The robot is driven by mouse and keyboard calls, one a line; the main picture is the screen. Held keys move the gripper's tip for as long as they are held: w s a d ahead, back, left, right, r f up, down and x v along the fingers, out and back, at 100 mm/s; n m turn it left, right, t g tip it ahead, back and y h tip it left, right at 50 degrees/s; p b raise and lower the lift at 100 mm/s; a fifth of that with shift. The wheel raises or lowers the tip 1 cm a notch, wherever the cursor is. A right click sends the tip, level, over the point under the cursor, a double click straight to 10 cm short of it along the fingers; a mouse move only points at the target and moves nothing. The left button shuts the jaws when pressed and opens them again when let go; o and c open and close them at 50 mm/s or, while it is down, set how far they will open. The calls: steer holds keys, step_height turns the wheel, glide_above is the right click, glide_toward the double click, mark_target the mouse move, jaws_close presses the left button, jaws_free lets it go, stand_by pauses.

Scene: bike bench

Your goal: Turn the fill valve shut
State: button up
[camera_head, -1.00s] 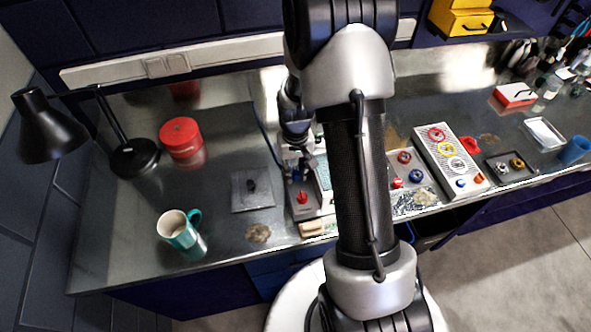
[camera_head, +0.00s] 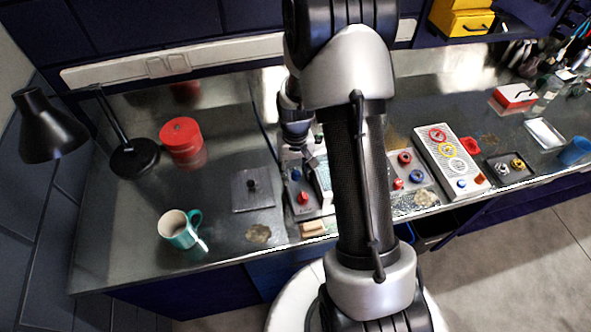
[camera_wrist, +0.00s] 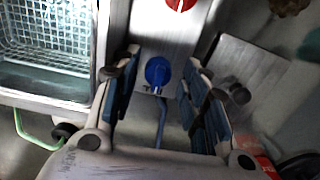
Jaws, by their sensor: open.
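A blue round knob (camera_wrist: 157,72) sits on a grey metal panel and shows between my fingers in the wrist view. A red knob (camera_wrist: 180,4) is on the same panel at the top edge. In the head view the panel carries the blue knob (camera_head: 296,174) and, nearer the front, the red knob (camera_head: 303,197). No readable label shows which is the fill valve. My gripper (camera_wrist: 160,86) is open and empty, with one finger on each side of the blue knob in the picture. I cannot tell whether they touch it. My arm hides part of the bench.
A wire-basket tank (camera_wrist: 48,40) adjoins the panel. A grey plate with a black knob (camera_head: 252,187) lies on its other side. A teal mug (camera_head: 178,230), a red tin (camera_head: 182,138) and a lamp (camera_head: 50,130) stand left. Another panel with coloured rings (camera_head: 450,165) is right.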

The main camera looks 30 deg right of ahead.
mark_target(296, 172)
steer(key=shift+d, duration=0.1)
steer(key=shift+r, duration=4)
